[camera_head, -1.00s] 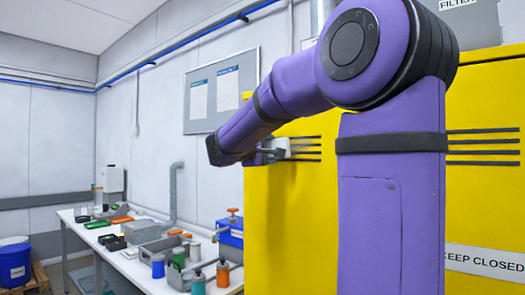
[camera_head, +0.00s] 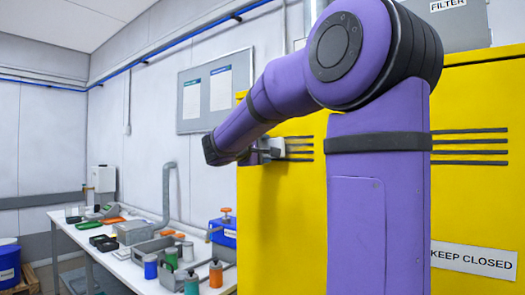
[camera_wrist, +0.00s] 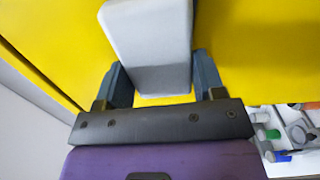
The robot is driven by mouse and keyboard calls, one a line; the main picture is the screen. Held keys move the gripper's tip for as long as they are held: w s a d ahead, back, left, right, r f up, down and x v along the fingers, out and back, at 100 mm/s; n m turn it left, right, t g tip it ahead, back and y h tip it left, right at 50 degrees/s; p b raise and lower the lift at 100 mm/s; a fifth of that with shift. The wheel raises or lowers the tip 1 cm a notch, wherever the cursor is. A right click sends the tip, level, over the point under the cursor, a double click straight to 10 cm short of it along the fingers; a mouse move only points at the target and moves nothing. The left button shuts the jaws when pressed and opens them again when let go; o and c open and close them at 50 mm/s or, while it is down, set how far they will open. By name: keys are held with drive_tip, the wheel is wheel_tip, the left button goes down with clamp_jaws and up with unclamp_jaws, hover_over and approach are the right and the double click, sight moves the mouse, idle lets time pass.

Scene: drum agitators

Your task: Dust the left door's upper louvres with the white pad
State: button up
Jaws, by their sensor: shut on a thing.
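The white pad (camera_wrist: 150,45) is a pale block held between the two fingers of my gripper (camera_wrist: 162,82) in the wrist view. The left door's upper louvres (camera_head: 299,148) are dark horizontal slots just right of the pad. The pad is at their height and covers or adjoins their left ends. I cannot tell whether it touches the door. My arm hides the middle of the cabinet front.
The right door has matching louvres (camera_head: 470,142) and a KEEP CLOSED sign (camera_head: 474,260). A workbench (camera_head: 125,262) with bottles, trays and a blue box (camera_head: 223,233) stands left of the cabinet. A notice board (camera_head: 215,92) hangs on the wall behind.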

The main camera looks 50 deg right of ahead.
sight(304, 149)
drive_tip(key=shift+d, duration=1.05)
idle(0.4)
drive_tip(key=shift+s, duration=1.95)
drive_tip(key=shift+s+d, duration=0.15)
drive_tip(key=shift+s, duration=1.1)
drive_tip(key=shift+s+d, duration=0.2)
drive_tip(key=shift+s, duration=1.05)
drive_tip(key=shift+s+d, duration=0.15)
drive_tip(key=shift+s, duration=1.1)
drive_tip(key=shift+w, duration=0.15)
drive_tip(key=shift+w+a, duration=0.25)
drive_tip(key=shift+w, duration=1.65)
drive_tip(key=shift+w+a, duration=0.2)
drive_tip(key=shift+w, duration=3.55)
drive_tip(key=shift+a, duration=0.15)
